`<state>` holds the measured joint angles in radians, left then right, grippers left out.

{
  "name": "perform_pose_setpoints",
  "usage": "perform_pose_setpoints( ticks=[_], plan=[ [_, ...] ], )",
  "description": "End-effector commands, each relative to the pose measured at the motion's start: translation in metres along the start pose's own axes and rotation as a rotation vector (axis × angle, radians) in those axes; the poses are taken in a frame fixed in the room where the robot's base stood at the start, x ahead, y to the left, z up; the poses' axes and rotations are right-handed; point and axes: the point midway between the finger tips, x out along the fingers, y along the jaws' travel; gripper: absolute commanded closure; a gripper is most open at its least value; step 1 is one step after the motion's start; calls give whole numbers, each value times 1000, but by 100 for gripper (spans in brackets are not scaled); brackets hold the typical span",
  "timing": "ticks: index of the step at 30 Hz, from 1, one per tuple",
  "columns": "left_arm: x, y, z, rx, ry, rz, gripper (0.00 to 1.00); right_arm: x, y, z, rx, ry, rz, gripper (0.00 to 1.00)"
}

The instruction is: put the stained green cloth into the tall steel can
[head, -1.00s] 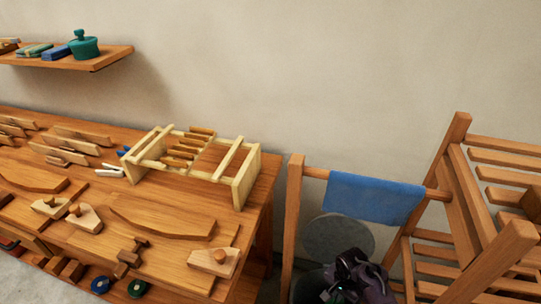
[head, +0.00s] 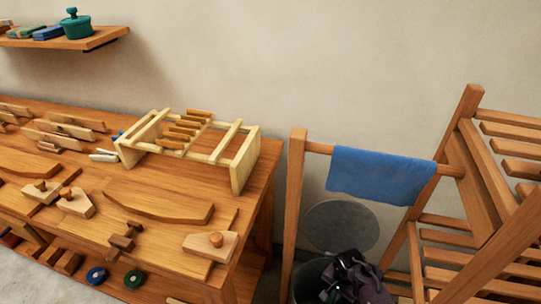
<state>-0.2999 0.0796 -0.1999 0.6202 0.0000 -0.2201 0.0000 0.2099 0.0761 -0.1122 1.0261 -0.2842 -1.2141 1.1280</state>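A dark round can (head: 310,280) stands on the floor below the blue cloth, partly hidden by my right gripper. A round grey disc (head: 342,227), which looks like its raised lid, stands behind it. My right gripper (head: 350,284) is dark and at the bottom edge, over or in front of the can's mouth. Its fingertips are hidden, and I see no green cloth at it. A flat green folded thing (head: 26,32) lies on the wall shelf; I cannot tell whether it is stained. My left gripper is not in view.
A blue cloth (head: 380,174) hangs over a wooden rail above the can. A slatted wooden frame (head: 470,200) stands at the right. The workbench (head: 262,190) at the left holds a pale rack (head: 243,162) and wooden tools. A shelf (head: 85,42) bears a teal pot (head: 76,25).

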Motion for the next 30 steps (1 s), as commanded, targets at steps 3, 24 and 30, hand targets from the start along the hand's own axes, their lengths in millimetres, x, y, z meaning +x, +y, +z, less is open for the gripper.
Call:
perform_pose_setpoints(
  ticks=[3,24,30],
  plan=[
    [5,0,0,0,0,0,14,6,0,0,0,0,0,100],
    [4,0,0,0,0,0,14,5,0,0,1,0,0,65],
    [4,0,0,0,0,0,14,5,0,0,1,0,0,46]
  ],
)
